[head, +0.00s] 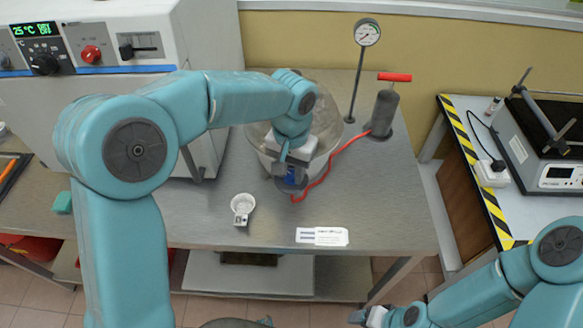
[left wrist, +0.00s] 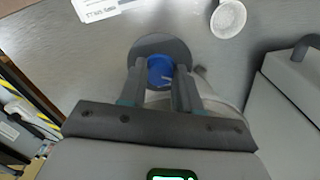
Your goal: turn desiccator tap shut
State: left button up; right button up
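The glass desiccator (head: 262,133) stands on the steel table, partly hidden behind my left arm. My left gripper (head: 290,172) points down at the tap. In the left wrist view its two fingers (left wrist: 160,80) lie on either side of the tap, which fills the gap between them. A pale line marks the tap's top. My right gripper (head: 366,316) is at the bottom edge, away from the table; its fingers are unclear.
A red hose (head: 333,163) runs from near the tap to a grey pump (head: 383,108) with a red handle. A gauge on a stand (head: 367,34) is behind. A white oven (head: 190,40) is left.

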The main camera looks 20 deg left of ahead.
aim_at(292, 173)
pick_arm(q)
jog(key=shift+m, duration=0.3)
jog(key=m+p, duration=0.1)
jog(key=m, duration=0.4)
jog(key=shift+w+r, duration=0.1)
jog(key=shift+r, duration=0.05)
jog(key=m+p, duration=0.1)
jog(key=m, duration=0.5)
jog(key=shift+m, duration=0.3)
dwell(0.3)
jog(key=o, duration=1.1)
jog(key=shift+c, duration=0.2)
jog(key=shift+r, duration=0.2)
notch_tip(292, 173, up, 16)
jog(key=shift+f+p, duration=0.15)
jog(key=shift+p, duration=0.2)
